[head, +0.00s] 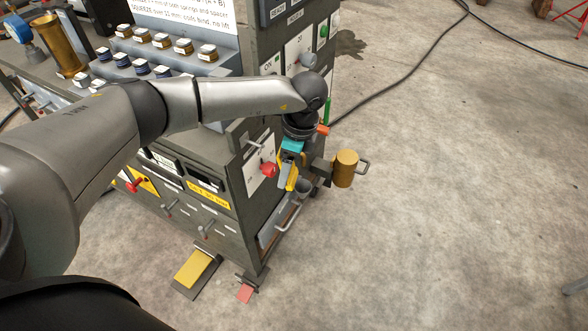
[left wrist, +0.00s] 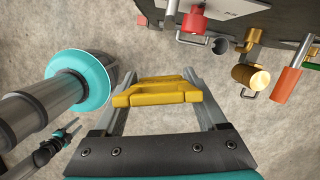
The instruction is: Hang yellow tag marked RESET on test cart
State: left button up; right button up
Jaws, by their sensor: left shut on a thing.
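My left gripper (head: 287,190) is in front of the grey test cart (head: 236,155), at its right end. It is shut on the yellow tag (head: 292,176). The yellow tag (left wrist: 157,91) spans the space between the two fingers of my left gripper (left wrist: 168,78) in the left wrist view. It is apart from the cart there, with bare floor behind it. Any lettering on the tag is not readable. What seems to be my right gripper (left wrist: 68,131) shows small at the lower left of the left wrist view.
A red knob (head: 267,170), a grey cup-like part (head: 303,186) and a brass cylinder with a handle (head: 346,168) stick out from the cart near the gripper. An orange-tipped handle (left wrist: 285,84) shows too. Pedals (head: 194,268) sit at the cart's foot.

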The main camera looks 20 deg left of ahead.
pick_arm(q)
jog(key=a+b, duration=0.1)
jog(key=a, duration=0.6)
jog(key=shift+w+f+b, duration=0.25)
jog(key=shift+f+b, duration=0.15)
jog(key=shift+f, duration=0.05)
pick_arm(e)
jog(key=shift+w+d+f+t, duration=0.15)
jog(key=shift+w+d+f, duration=0.3)
jog(key=shift+w, duration=0.2)
jog(key=shift+w+d+f+t, duration=0.15)
jog(key=shift+w+d+f, duration=0.25)
jog(key=shift+w, duration=0.2)
jog(key=shift+s+a, duration=0.1)
jog(key=shift+s, duration=0.2)
pick_arm(q)
jog(key=o, duration=1.3)
jog(key=shift+c, duration=0.2)
